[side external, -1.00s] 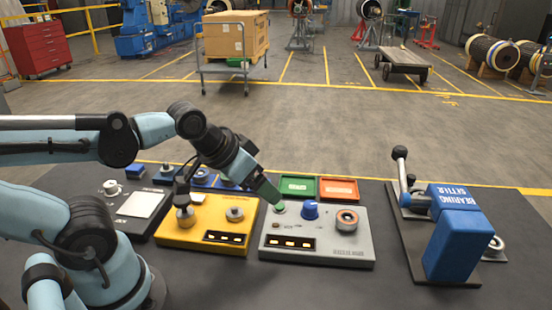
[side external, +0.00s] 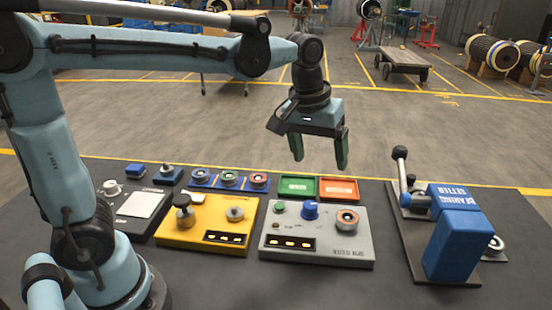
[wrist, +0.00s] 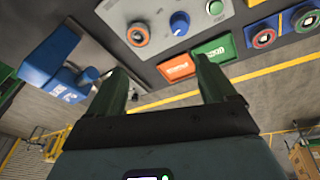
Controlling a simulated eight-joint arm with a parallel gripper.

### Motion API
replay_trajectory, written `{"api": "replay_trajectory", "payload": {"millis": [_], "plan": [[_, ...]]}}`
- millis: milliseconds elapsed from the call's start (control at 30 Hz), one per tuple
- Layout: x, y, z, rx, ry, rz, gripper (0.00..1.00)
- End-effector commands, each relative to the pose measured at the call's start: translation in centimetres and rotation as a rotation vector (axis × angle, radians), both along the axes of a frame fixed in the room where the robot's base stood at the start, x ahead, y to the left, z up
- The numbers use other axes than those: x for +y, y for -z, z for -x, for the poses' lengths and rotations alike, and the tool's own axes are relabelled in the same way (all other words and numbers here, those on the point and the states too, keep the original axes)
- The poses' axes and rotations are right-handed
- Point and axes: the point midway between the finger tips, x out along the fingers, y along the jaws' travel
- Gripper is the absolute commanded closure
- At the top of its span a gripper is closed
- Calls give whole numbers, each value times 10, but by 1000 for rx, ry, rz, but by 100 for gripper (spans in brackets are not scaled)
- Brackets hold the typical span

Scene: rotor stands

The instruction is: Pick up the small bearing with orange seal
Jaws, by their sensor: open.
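A bearing with an orange-red ring (side external: 259,181) sits at the right end of the blue rack (side external: 243,187) behind the yellow unit. It also shows in the wrist view (wrist: 263,36) at upper right. A green-ringed bearing (side external: 229,176) and another ringed bearing (side external: 200,175) share the rack. Another bearing with an orange-red ring (side external: 347,217) sits on the grey unit; I cannot tell which orange one is the small one. My gripper (side external: 319,152) is open and empty, pointing down in the air above the green and orange trays, right of the rack. It touches nothing.
The grey unit (side external: 285,259) has a blue knob (side external: 310,210) and a green button. A green tray (side external: 298,187) and an orange tray (side external: 339,188) lie behind it. The blue bearing setter (side external: 455,240) with its lever stands at right. The yellow unit (side external: 190,236) is at left.

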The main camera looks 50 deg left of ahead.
Motion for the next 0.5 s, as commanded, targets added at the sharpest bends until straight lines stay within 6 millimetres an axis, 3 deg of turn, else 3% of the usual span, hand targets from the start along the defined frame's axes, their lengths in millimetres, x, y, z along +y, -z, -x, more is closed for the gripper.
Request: {"api": "replay_trajectory", "payload": {"millis": [200, 500], "plan": [[-27, 8, -39, 135, -125, 10, 16], [-48, 23, -62, 236, -233, -2, 16]]}}
